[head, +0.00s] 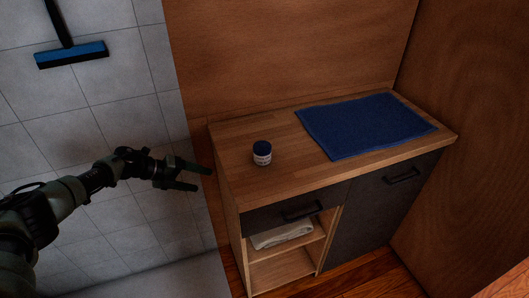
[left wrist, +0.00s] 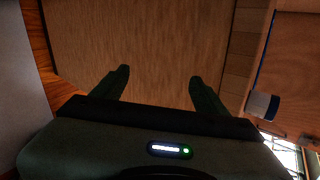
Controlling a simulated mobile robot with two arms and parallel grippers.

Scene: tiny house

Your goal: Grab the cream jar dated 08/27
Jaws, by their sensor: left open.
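A small white jar (head: 262,153) with a blue lid stands upright on the left part of the wooden cabinet top. Its label is too small to read. It also shows near the right edge of the left wrist view (left wrist: 262,105). My left gripper (head: 203,178) is open and empty, left of the cabinet and apart from the jar. Its two fingers (left wrist: 157,84) show in the left wrist view with the cabinet's wooden side behind them. My right gripper is not in view.
The cabinet top (head: 240,131) has a blue mat (head: 366,124) on its right part. Below are a drawer, an open shelf with a folded white towel (head: 281,234), and a dark door (head: 380,205). Wooden walls stand behind and to the right. A blue squeegee (head: 71,54) is at upper left.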

